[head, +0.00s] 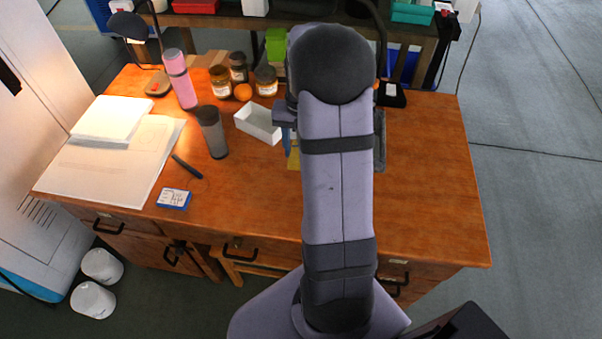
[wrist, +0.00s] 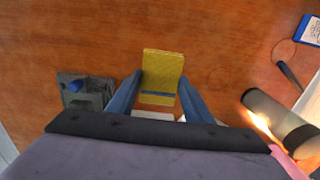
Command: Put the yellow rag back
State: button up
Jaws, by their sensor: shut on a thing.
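The yellow rag (wrist: 163,66) shows in the wrist view as a flat yellow piece with a blue stripe, between the two blue fingers of my gripper (wrist: 158,88). My gripper is shut on it. In the head view only a yellow sliver of the rag (head: 293,158) shows beside my arm, just right of the white open box (head: 259,124). My arm hides most of the gripper (head: 288,136) there. Whether the rag touches the wooden table (head: 255,200) cannot be told.
A grey fixture with a blue knob (wrist: 82,93) stands left of the gripper in the wrist view. A dark tumbler (head: 213,132), pink bottle (head: 180,80), several jars (head: 220,82), papers (head: 95,172) and a blue-white box (head: 174,199) occupy the left. The table's right side is clear.

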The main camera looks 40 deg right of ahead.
jog(key=shift+f+p, duration=0.6)
jog(key=shift+f, duration=3.95)
jog(key=shift+f, duration=0.1)
jog(key=o, duration=0.9)
jog(key=shift+o, duration=0.2)
notch_tip(320, 180, up, 12)
jog(key=shift+r+b, duration=0.15)
jog(key=shift+b, duration=0.75)
jog(key=s+a+f+n, duration=0.1)
jog(key=s+a+n, duration=0.3)
jog(key=s+a, duration=0.3)
jog(key=s+a+f+n, duration=0.1)
jog(key=s+a+n, duration=0.4)
jog(key=a, duration=0.8)
jog(key=shift+s+f, duration=0.15)
jog(key=shift+s, duration=0.8)
